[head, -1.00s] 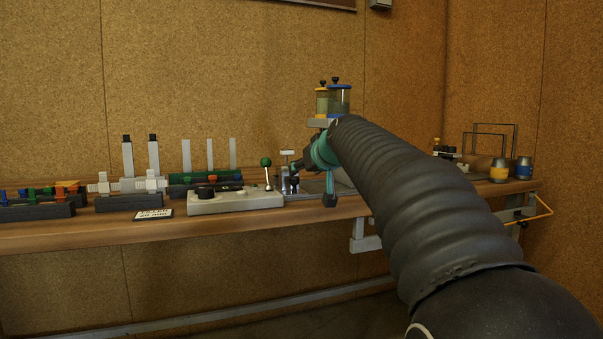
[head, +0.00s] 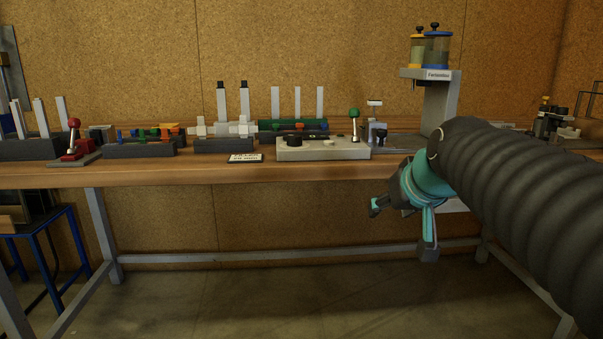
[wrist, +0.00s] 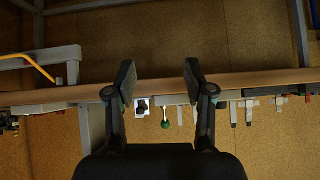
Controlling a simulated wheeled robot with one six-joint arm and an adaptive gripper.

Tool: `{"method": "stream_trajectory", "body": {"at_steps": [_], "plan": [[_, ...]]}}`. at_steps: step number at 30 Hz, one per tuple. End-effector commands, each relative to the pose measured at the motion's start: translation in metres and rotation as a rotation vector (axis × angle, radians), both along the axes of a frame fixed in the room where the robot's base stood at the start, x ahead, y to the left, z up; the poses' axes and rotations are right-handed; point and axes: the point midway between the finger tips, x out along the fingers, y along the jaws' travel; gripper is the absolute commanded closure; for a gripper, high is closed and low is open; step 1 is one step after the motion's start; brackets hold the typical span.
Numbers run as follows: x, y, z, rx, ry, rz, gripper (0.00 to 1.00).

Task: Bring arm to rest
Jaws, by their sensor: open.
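My gripper (head: 402,232) is in front of the bench and below its top at the right of the head view. Its two dark fingers are spread, with nothing between them. In the wrist view my gripper (wrist: 159,84) is also open and empty, with the bench edge beyond the fingers; that picture is upside down. My dark ribbed arm fills the right side of the head view and hides part of the bench's right end.
The wooden bench (head: 300,171) runs across the view. On it stand a grey control box (head: 322,150), a green-knobbed lever (head: 355,125), a red-knobbed lever (head: 74,138) and a grey stand (head: 440,98) with two canisters. A blue stool (head: 48,262) stands left. Open floor lies in front.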

Motion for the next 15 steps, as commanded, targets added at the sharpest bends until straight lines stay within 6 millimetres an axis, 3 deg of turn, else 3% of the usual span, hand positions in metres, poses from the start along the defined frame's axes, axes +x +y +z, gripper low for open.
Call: {"method": "stream_trajectory", "body": {"at_steps": [1,3,9,15], "plan": [[-0.026,0.005,-0.014,-0.003,0.037,0.0,0.47],[-0.059,0.009,-0.039,-0.008,0.092,-0.007,0.47],[-0.145,0.012,-0.109,-0.032,0.233,-0.031,0.47],[-0.194,0.011,-0.153,-0.054,0.313,-0.051,0.47]]}}
